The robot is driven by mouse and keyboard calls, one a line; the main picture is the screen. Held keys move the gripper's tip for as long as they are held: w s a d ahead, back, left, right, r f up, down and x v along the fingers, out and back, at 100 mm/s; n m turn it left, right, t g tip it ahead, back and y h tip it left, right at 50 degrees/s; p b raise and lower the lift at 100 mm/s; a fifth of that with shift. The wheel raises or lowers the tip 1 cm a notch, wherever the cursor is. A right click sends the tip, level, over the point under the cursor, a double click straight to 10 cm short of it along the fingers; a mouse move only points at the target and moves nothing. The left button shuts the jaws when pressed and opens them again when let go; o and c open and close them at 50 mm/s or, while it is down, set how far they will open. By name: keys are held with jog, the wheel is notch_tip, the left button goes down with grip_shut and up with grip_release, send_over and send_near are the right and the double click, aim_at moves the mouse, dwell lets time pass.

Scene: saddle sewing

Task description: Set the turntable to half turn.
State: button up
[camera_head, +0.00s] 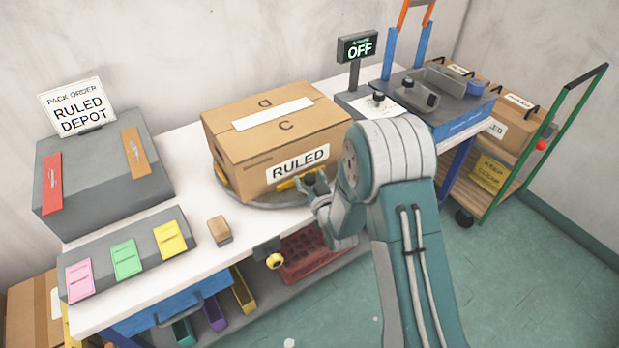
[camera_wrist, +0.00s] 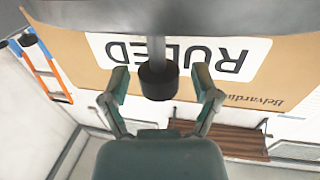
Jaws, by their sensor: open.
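The turntable (camera_head: 265,203) is a grey disc on the white table, mostly hidden under a cardboard box labelled RULED (camera_head: 240,148). The box label faces my gripper and appears upside down in the wrist view (camera_wrist: 245,58). My gripper (camera_head: 314,186) is at the box's front right, by the turntable's rim. In the wrist view my gripper (camera_wrist: 162,86) is open, with one finger on each side of a black knob (camera_wrist: 158,82) on a grey rod. Gaps show between knob and fingers. The rod appears to join a dark grey part at the top of that view.
A PACK ORDER sign (camera_head: 78,105) reads RULED DEPOT. A small tan block (camera_head: 219,230) lies left of the turntable. A yellow knob (camera_head: 275,261) sits at the table's front edge. A cart (camera_head: 515,130) stands right.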

aim_at(319, 158)
jog(key=shift+c, duration=0.3)
grip_shut()
jog(key=shift+d, duration=0.1)
jog(key=shift+w+d+n+g+y, duration=0.8)
jog(key=shift+w+d+n+y, duration=0.2)
jog(key=shift+w+d+y, duration=0.3)
jog(key=shift+w+d+n+g+y, duration=1.25)
jog(key=shift+w+n+y, duration=0.2)
jog(key=shift+y, duration=0.25)
jog(key=shift+o, duration=0.3)
grip_release()
